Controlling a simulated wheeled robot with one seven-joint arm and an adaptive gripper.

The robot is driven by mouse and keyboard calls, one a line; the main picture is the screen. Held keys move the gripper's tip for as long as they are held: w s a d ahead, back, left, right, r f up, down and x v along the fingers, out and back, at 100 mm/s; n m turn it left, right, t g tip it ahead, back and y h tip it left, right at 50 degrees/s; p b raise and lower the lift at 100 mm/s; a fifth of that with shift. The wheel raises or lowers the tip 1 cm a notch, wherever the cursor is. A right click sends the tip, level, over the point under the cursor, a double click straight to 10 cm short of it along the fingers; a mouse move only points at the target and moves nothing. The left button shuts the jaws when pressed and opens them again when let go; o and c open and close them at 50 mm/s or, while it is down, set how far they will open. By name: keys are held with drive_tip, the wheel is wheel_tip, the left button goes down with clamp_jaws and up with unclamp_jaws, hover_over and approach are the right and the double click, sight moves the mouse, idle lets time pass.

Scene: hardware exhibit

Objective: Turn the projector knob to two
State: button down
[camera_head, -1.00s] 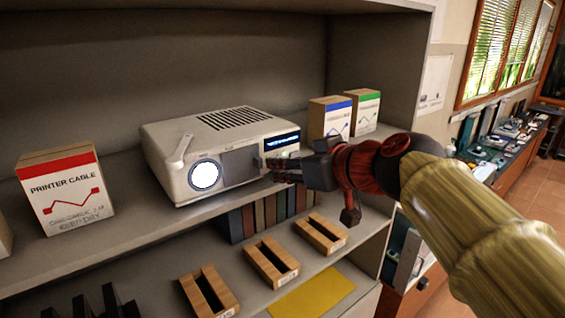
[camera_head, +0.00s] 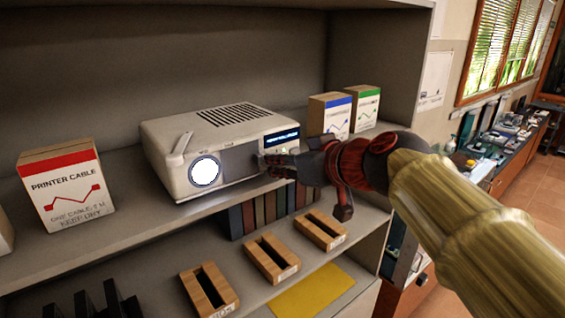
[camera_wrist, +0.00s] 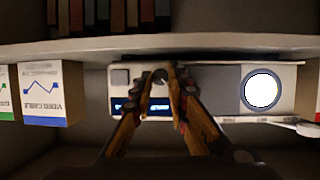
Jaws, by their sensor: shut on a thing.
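The white projector (camera_head: 190,143) stands on the upper shelf, with a round bright lens, a grey front panel and a small lit display (camera_head: 282,138). It shows upside down in the wrist view (camera_wrist: 225,80), with the display (camera_wrist: 130,106) partly behind my fingers. My gripper (camera_head: 262,161) reaches in from the right to the front face, below the display. In the wrist view, its fingertips (camera_wrist: 160,74) are shut on the small round knob (camera_wrist: 160,76), which is mostly covered. The knob's marking and the display text are too small to read.
A printer cable box (camera_head: 66,187) stands left of the projector. Boxes with a blue band (camera_head: 329,117) and a green band (camera_head: 365,108) stand to its right. Wooden holders (camera_head: 271,259) and a yellow sheet (camera_head: 312,291) lie on the shelf below. A lever (camera_head: 181,147) sticks out at the projector's left.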

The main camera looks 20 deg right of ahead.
drive_tip(key=shift+b, duration=0.35)
drive_tip(key=shift+w+d+f+m+y+b, duration=0.1)
drive_tip(key=shift+d+m+y+b, duration=0.1)
drive_tip(key=shift+m+y+b, duration=1.4)
drive_tip(key=shift+w+d+f+m+y+b, duration=0.15)
drive_tip(key=shift+m+y+b, duration=0.65)
drive_tip(key=shift+m+b, duration=1.65)
drive_tip(key=shift+s+d+f+m+y+b, duration=0.1)
drive_tip(key=shift+d+m+y+b, duration=0.15)
drive_tip(key=shift+m+y+b, duration=1.65)
drive_tip(key=shift+n+h+b, duration=0.25)
drive_tip(key=shift+h+b, duration=0.3)
drive_tip(key=shift+h, duration=0.05)
drive_tip(key=c, duration=2)
unclamp_jaws()
